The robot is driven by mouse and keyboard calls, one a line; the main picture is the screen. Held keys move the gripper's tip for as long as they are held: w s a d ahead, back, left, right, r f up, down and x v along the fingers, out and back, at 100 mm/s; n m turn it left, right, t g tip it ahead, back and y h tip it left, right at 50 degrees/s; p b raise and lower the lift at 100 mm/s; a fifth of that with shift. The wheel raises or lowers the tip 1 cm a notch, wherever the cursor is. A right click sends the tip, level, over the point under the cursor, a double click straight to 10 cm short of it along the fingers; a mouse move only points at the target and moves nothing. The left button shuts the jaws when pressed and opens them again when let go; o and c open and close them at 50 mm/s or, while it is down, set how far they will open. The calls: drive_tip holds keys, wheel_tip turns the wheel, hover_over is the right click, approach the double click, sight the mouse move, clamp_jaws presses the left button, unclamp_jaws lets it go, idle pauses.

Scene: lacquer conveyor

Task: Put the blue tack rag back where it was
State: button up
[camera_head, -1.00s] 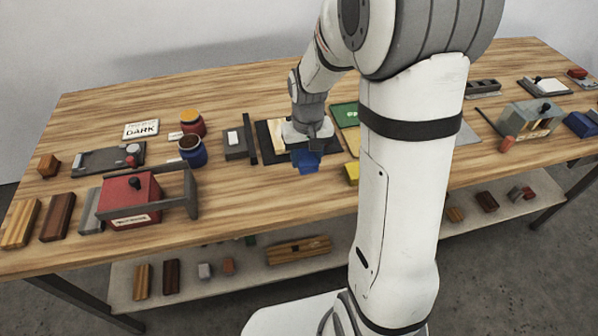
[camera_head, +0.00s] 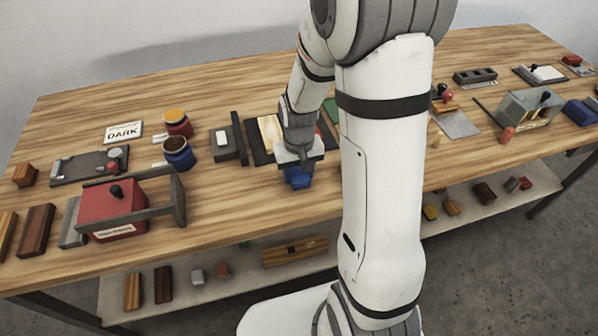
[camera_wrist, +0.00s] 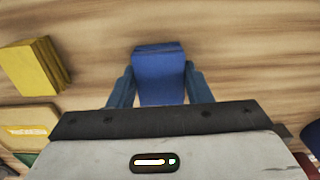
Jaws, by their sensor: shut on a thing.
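The blue tack rag (camera_head: 298,180) is a small folded blue block. It is between the fingers of my gripper (camera_head: 297,170), near the front of the bench. In the wrist view the rag (camera_wrist: 160,75) sits between the two blue-grey fingers, which are shut on its sides. Bare wood shows around and beyond it. I cannot tell whether its underside touches the bench. My gripper hides part of the rag in the head view.
A dark mat (camera_head: 257,152) with a pale wood panel lies behind my gripper. A yellow block (camera_wrist: 35,65) is at the left in the wrist view. The red box with a grey frame (camera_head: 112,212) stands front left. Bare wood lies between it and my gripper.

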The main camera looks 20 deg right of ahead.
sight(299, 174)
drive_tip(key=shift+s, duration=0.1)
drive_tip(key=shift+f, duration=0.2)
drive_tip(key=o, duration=0.9)
wheel_tip(299, 174, up, 11)
drive_tip(key=shift+s+r+t, duration=0.45)
drive_tip(key=shift+s+r, duration=0.85)
drive_tip(key=shift+s, duration=1)
drive_tip(key=shift+s+r+t, duration=0.5)
drive_tip(key=shift+s+r, duration=0.75)
drive_tip(key=shift+s, duration=1.1)
drive_tip(key=shift+s+r+t, duration=0.45)
drive_tip(key=shift+s+r, duration=0.85)
drive_tip(key=shift+s, duration=1)
